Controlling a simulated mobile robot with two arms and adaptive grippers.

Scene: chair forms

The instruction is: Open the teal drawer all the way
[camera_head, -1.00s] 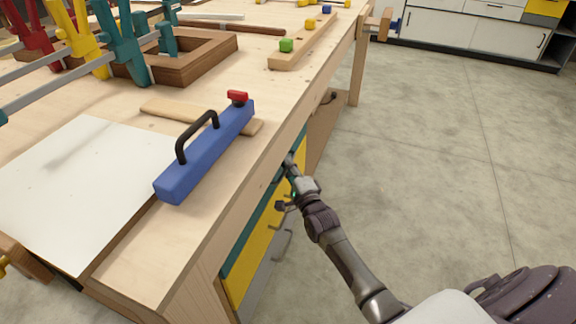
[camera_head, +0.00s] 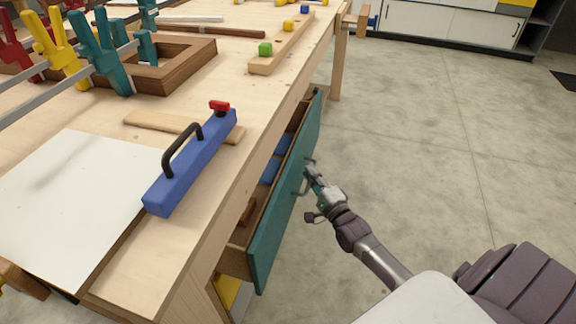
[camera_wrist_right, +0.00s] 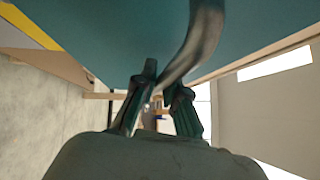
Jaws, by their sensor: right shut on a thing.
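The teal drawer (camera_head: 290,195) stands partly out from under the workbench's front edge. Through the gap behind its front I see blue items and a brown item inside. Its curved grey handle (camera_head: 303,180) is on the outer face. My right gripper (camera_head: 310,172) is at the handle, shut on it. In the right wrist view the handle (camera_wrist_right: 195,45) runs down between the two fingers (camera_wrist_right: 158,100), with the teal front (camera_wrist_right: 110,30) filling the top. My left gripper is not in view.
The workbench top (camera_head: 150,245) carries a blue tool with a black handle (camera_head: 190,165), a white sheet (camera_head: 70,190), clamps (camera_head: 110,65) and a wooden frame (camera_head: 190,60). A yellow drawer (camera_head: 228,292) shows below. The concrete floor (camera_head: 440,130) to the right is clear.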

